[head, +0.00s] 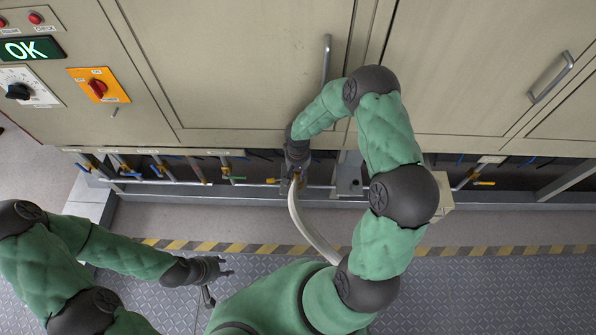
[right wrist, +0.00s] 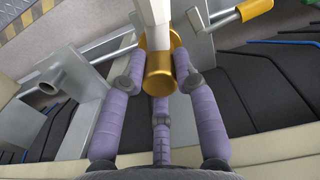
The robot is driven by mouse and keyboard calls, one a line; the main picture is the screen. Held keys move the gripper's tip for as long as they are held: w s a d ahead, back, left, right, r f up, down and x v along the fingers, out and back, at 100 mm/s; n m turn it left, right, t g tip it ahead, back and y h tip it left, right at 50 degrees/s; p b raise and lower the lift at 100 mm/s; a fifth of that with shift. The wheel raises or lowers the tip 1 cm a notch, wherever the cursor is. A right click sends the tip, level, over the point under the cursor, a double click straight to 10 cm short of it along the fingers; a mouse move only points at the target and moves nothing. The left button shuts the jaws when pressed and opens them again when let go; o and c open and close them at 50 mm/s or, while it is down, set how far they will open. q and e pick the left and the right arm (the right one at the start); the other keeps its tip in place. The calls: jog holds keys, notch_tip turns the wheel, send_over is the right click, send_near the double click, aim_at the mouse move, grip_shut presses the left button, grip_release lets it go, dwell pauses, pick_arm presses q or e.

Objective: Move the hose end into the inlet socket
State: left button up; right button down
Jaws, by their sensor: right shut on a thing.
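The white hose (head: 311,232) curves from near my body up to my right gripper (head: 292,182) in the head view. In the right wrist view my right gripper (right wrist: 160,82) has its purple fingers shut around the brass hose end (right wrist: 158,78). A grey bracket with a round, open-ended tube (right wrist: 48,77), which looks like the inlet socket, stands left of the hose end and apart from it. In the head view the grey bracket (head: 348,182) is right of my right gripper. My left gripper (head: 217,281) is empty, with fingers spread, over the floor.
Beige cabinet doors (head: 250,70) with handles rise above the low pipe recess. Several pipes with coloured valves (head: 160,170) lie left of the right gripper. A brass-tipped pipe (right wrist: 252,10) is right of the hose end.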

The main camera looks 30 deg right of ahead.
dwell(0.4)
jog(key=shift+f, duration=0.45)
dwell(0.3)
jog(key=c, duration=0.9)
grip_release()
jog(key=shift+o, duration=0.2)
jog(key=shift+r, duration=0.15)
jog(key=shift+r+p, duration=2.2)
jog(key=shift+r, duration=1.2)
